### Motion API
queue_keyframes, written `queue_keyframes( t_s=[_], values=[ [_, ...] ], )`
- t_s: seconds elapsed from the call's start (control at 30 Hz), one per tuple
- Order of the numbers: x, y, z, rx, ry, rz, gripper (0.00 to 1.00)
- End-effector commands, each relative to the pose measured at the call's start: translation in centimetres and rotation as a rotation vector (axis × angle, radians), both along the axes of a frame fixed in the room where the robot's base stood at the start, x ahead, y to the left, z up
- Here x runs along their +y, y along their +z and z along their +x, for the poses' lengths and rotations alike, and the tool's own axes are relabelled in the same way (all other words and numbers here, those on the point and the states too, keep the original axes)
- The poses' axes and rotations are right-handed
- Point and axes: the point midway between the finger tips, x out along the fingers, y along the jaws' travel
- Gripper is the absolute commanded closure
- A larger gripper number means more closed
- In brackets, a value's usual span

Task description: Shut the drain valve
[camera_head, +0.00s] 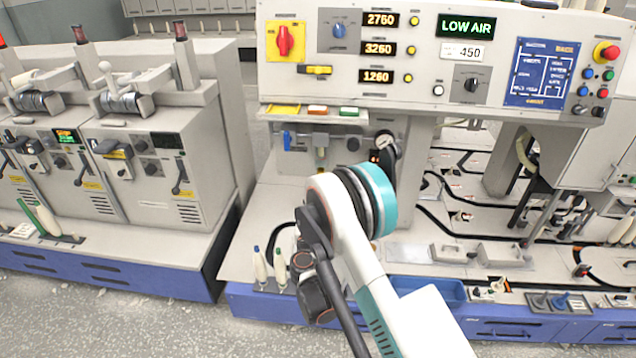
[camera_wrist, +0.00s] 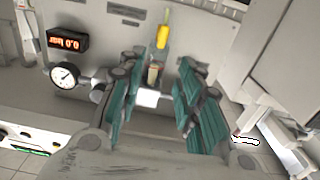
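A small yellow handle (camera_wrist: 162,37), which looks like the drain valve's lever, shows in the wrist view beyond my fingertips. Next to it is a small amber and metal fitting (camera_wrist: 153,75), framed between the fingers. My gripper (camera_wrist: 160,72) has its two teal fingers spread apart with a clear gap and nothing held. It faces the grey panel, and I cannot tell if it touches the fitting. In the head view, a filter unit (camera_head: 321,152) hangs under the console; my arm hides my gripper there. Whether the valve is open or shut I cannot tell.
A round gauge (camera_wrist: 65,75) and a display reading 0.0 bar, upside down (camera_wrist: 68,40), sit left of my fingers. In the head view, a blue handle (camera_head: 287,140) hangs left of the filter. The console's screen reads LOW AIR (camera_head: 466,26).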

Motion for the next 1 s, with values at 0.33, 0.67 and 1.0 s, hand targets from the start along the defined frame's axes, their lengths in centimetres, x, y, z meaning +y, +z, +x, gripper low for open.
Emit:
queue_keyframes(
  t_s=[0.33,0.67,1.0],
  values=[
    [0.2,0.0,2.4,-0.006,0.005,0.002,0.68],
    [-0.1,-0.7,8.9,-0.005,0.005,0.001,0.68],
    [-0.2,-0.5,13.2,-0.005,0.005,0.001,0.68]
  ],
)
